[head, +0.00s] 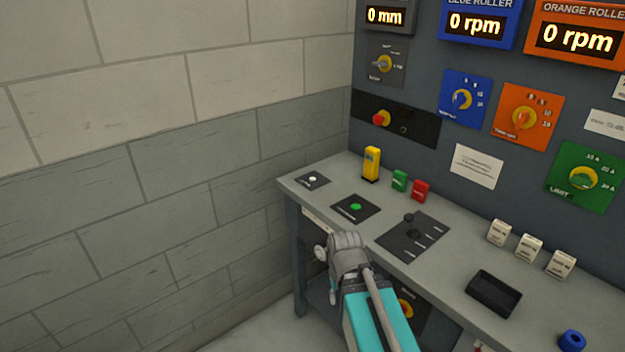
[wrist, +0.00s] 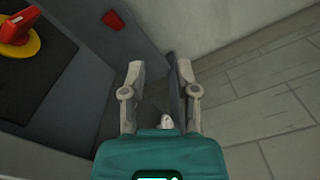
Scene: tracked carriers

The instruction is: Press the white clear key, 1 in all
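The white key (head: 312,179) is a small round button on a dark square plate at the far left end of the grey bench. It does not show in the wrist view. My gripper (head: 329,268) hangs at the bench's front edge, below and a little right of the white key in the head view, apart from it. In the wrist view my gripper (wrist: 159,70) has its two fingers spread with nothing between them. The fingers point down past the bench side toward the floor.
A green button (head: 355,207) and a black lever panel (head: 412,236) lie right of the white key. A yellow block (head: 372,163) stands behind them. A black tray (head: 494,293) sits farther right. The brick wall (head: 150,180) is left of the bench.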

